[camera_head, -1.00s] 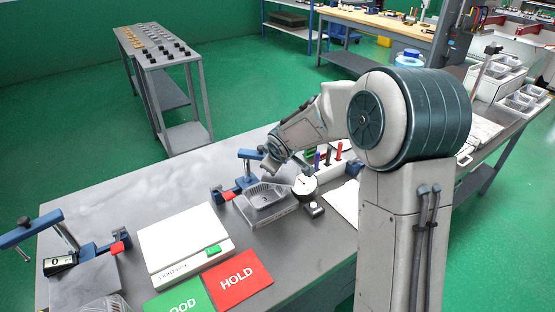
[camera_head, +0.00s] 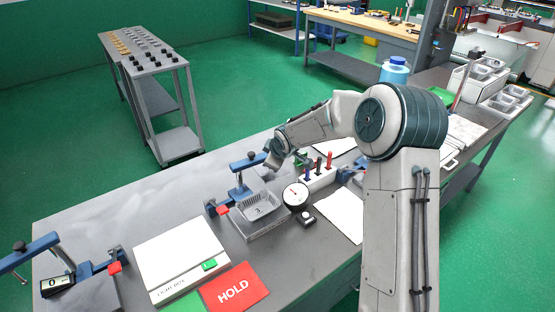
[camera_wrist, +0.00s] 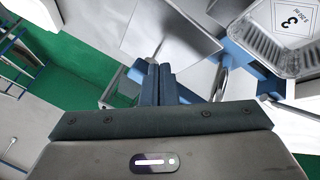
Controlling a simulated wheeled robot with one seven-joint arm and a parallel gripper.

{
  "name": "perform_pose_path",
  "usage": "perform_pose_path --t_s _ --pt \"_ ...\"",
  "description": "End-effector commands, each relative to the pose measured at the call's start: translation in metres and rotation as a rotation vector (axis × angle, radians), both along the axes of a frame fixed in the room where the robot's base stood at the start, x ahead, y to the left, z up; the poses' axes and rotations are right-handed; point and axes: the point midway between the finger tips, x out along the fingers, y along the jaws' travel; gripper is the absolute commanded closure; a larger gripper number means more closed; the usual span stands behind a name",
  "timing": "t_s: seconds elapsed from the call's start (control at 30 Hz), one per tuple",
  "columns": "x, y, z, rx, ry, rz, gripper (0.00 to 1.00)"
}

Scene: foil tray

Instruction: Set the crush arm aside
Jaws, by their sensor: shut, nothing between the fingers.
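The foil tray (camera_head: 259,205), marked with a 3, sits on a grey plate in the middle fixture. It also shows at the upper right of the wrist view (camera_wrist: 287,45). The fixture's blue crush arm (camera_head: 246,163) stands on a post behind the tray, with a dark knob on top; its end lies close to my gripper. My gripper (camera_head: 270,166) is shut and empty, above and behind the tray. In the wrist view my two dark fingertips (camera_wrist: 158,72) are together, left of the blue fixture frame (camera_wrist: 250,64). I cannot tell whether they touch the crush arm.
A dial gauge (camera_head: 296,195) stands right of the tray, with a marker rack (camera_head: 320,178) behind it. A white light box (camera_head: 180,252) and a red HOLD card (camera_head: 234,287) lie in front. Another blue-armed fixture (camera_head: 30,252) is at the left.

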Motion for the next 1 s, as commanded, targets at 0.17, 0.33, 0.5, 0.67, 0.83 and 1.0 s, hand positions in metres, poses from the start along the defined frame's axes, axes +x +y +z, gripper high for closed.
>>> perform_pose_path --t_s 0.17,0.33,0.5,0.67,0.83,1.0 --pt "0.009 0.009 0.001 0.002 -0.001 0.010 1.00" --pt "0.015 0.013 0.000 0.001 -0.001 0.013 1.00" --pt "0.018 0.015 0.001 0.002 -0.003 0.014 1.00" --pt "0.019 0.016 0.001 0.003 -0.007 0.015 1.00" --pt "0.020 0.016 0.003 0.004 -0.010 0.015 1.00" --pt "0.020 0.016 0.003 0.005 -0.011 0.015 1.00"
